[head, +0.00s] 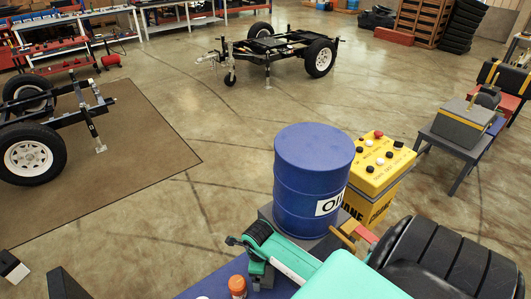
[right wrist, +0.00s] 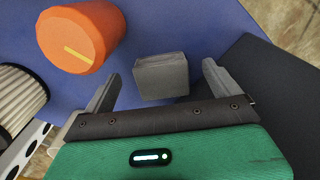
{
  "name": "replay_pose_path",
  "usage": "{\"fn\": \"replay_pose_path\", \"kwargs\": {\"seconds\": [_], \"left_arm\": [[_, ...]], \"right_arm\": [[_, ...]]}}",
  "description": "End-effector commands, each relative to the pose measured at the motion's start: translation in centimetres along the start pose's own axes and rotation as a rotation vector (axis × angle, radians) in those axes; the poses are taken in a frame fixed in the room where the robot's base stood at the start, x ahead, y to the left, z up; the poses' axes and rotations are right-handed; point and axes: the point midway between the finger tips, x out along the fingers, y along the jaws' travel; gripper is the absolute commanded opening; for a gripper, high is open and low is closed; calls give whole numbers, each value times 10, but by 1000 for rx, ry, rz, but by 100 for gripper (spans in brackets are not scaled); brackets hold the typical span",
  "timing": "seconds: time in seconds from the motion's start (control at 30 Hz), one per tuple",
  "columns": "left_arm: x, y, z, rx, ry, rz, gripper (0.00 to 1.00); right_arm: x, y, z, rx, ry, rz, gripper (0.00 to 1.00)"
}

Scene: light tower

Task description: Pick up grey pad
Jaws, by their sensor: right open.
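The grey pad (right wrist: 157,78), a small grey block, sits on a blue surface (right wrist: 205,28) in the right wrist view. My right gripper (right wrist: 162,72) is open, with one finger on each side of the pad. Gaps show between the pad and both fingers, wider on the right, so it is not gripped. In the head view my green right arm comes in at the bottom and its gripper (head: 258,262) is over the blue table (head: 208,284). I cannot make out the pad there. My left gripper is not in view.
An orange cylinder (right wrist: 80,38) with a yellow stripe stands close to the left finger; its orange top (head: 237,285) shows in the head view. A blue oil drum (head: 312,180) and a yellow control box (head: 378,175) stand just beyond.

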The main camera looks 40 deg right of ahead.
Motion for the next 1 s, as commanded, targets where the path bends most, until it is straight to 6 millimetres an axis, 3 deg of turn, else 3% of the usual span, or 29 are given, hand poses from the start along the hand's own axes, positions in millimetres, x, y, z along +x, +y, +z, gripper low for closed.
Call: {"fn": "replay_pose_path", "kwargs": {"seconds": [0.2,0.47,0.7,0.77,1.0], "left_arm": [[-8,-2,13,2,-17,-2,76],[-8,-4,12,2,-17,-4,76],[-8,-5,10,0,-14,-5,76],[-8,-5,10,0,-14,-5,76],[-8,-5,9,0,-13,-6,76]], "right_arm": [[19,0,0,1,0,0,94],[21,0,0,-1,0,-1,94],[21,0,0,0,0,-1,46],[21,0,0,0,0,-1,42],[20,0,0,0,0,-1,41]]}}
